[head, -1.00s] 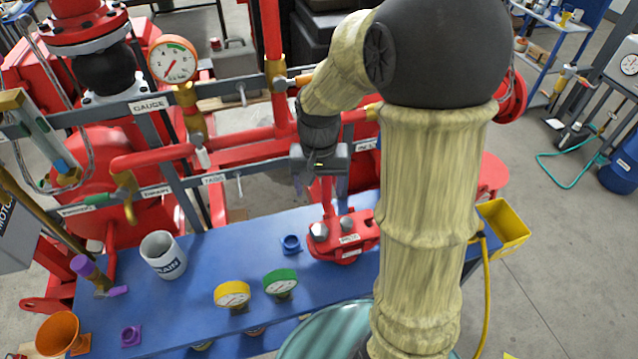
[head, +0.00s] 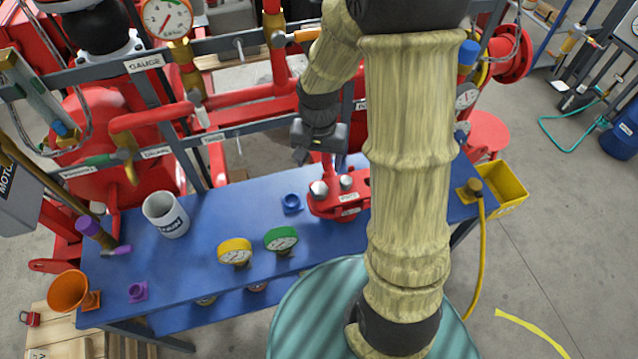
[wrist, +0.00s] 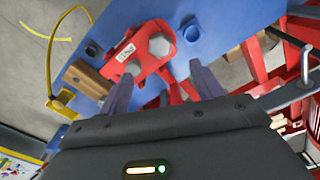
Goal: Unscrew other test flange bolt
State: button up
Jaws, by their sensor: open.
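The red test flange (head: 340,206) lies on the blue bench, a small white label on its front. Two grey hex bolt heads stand on it, the left bolt (head: 318,188) and the right bolt (head: 346,182). In the wrist view the flange (wrist: 139,66) shows with one bolt head (wrist: 125,51) and a larger-looking one (wrist: 159,43). My gripper (head: 320,160) hangs just above and behind the flange, open and empty. In the wrist view its two fingers (wrist: 161,82) are spread, with the flange beyond them. Neither finger visibly touches a bolt.
A blue socket (head: 292,202) sits left of the flange. A red pipe (head: 240,110) runs behind. A yellow bin (head: 503,188) is right.

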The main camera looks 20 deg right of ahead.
aim_at(319, 189)
notch_tip(319, 189, down, 12)
jog(key=shift+p, duration=0.7)
jog(key=c, duration=1.1)
jog(key=n, duration=0.3)
jog(key=n+p, duration=0.1)
jog(key=n, duration=0.3)
jog(key=shift+r, duration=0.1)
jog(key=n+p, duration=0.1)
jog(key=n, duration=0.7)
